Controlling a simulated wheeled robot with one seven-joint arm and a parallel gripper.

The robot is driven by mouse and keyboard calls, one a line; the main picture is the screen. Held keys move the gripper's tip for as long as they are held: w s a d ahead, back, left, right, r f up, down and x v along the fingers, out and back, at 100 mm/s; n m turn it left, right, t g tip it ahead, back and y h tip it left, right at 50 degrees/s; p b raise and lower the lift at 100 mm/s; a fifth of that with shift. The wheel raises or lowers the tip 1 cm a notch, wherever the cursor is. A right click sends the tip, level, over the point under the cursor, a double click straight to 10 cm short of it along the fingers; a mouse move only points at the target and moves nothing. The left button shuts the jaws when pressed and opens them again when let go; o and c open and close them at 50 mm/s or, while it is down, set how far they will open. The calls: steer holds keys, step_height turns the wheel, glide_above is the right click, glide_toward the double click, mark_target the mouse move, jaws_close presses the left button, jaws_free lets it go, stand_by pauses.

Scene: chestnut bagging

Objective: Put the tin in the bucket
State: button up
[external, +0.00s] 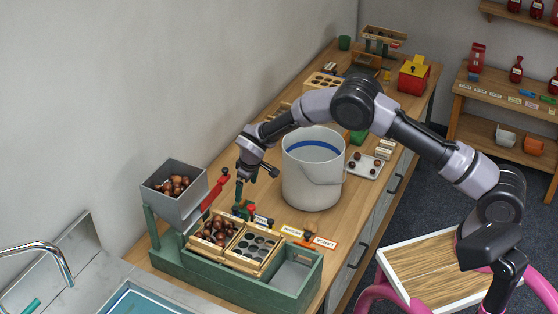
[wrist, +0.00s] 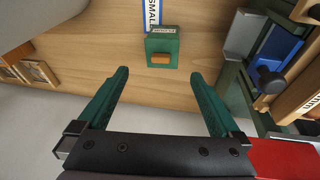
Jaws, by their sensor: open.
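The bucket (external: 312,180) is pale grey with a blue band inside and stands upright on the wooden counter. Its pale wall fills the top left of the wrist view (wrist: 22,18). My gripper (external: 239,196) points down left of the bucket. In the wrist view my gripper (wrist: 158,74) has its green fingers wide apart with nothing between them. A small green box with an orange patch (wrist: 162,48) lies just beyond the fingertips, beside a blue-edged SMALL sign (wrist: 152,14). This box may be the tin; I cannot read its label.
A green sorting station (external: 293,290) with chestnut trays stands in front, and a grey hopper (external: 172,205) of chestnuts is to the left. Size signs (external: 320,242) stand between station and bucket. A red box with a yellow top (external: 413,78) is at the far end.

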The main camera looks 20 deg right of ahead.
mark_target(242, 201)
steer(key=x, duration=0.4)
steer(key=shift+a+x, duration=0.2)
steer(key=shift+x, duration=1.15)
steer(key=shift+a+x, duration=0.15)
steer(key=shift+x, duration=1.2)
jaws_close()
